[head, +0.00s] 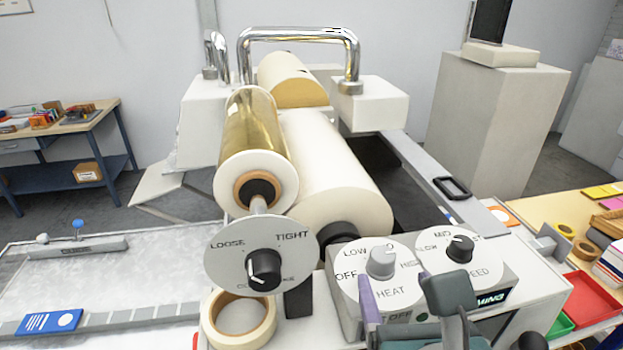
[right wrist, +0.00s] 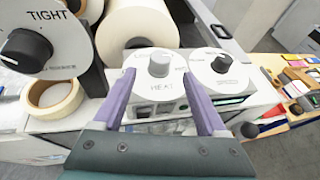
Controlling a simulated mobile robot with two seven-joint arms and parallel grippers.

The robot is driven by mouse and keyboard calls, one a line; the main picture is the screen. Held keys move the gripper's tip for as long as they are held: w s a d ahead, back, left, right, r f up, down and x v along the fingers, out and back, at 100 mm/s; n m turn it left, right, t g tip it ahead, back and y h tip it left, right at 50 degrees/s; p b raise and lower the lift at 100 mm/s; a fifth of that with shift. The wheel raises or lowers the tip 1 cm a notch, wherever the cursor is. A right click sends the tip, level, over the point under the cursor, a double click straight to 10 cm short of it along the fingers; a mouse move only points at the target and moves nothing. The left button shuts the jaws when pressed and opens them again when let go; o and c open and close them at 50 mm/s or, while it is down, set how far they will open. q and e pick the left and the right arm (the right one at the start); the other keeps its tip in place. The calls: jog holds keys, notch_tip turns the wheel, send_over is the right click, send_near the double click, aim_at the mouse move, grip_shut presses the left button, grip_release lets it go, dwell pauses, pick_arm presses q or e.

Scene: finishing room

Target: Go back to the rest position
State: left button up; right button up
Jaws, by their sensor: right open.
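My right gripper (head: 411,291) is open and empty, low in front of the laminator's control box (head: 345,320). In the right wrist view its two purple fingers (right wrist: 161,82) stand apart, with the grey heat knob (right wrist: 159,64) showing beyond and between their tips. I see no contact with the knob. In the head view the heat knob (head: 382,262) sits on a white dial marked OFF, LOW and HIGH. The black speed knob (head: 460,248) is on the dial to its right. My left gripper is not in view.
A black-knobbed LOOSE/TIGHT dial (head: 264,266) fronts the gold film roll (head: 252,138). A tape roll (head: 238,318) lies below it. A red tray (head: 592,300) and a craft table are at right. A workbench (head: 82,140) stands far left.

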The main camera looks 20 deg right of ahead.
jog(key=shift+s+a+r, duration=0.25)
jog(key=shift+s+r, duration=0.05)
jog(key=shift+s, duration=0.25)
jog(key=s+d+m+g, duration=0.3)
jog(key=s+m+g, duration=0.25)
jog(key=m, duration=0.95)
jog(key=s+a+r+m+g+y, duration=0.1)
jog(key=s+a+m+y, duration=0.1)
jog(key=m, duration=0.5)
jog(key=s+a+r+m+g+y+p, duration=0.1)
jog(key=s+a+m+g+y, duration=0.1)
jog(key=m, duration=0.5)
jog(key=s+a+y, duration=0.1)
jog(key=s+y, duration=0.1)
jog(key=shift+s, duration=0.3)
jog(key=shift+r, duration=0.1)
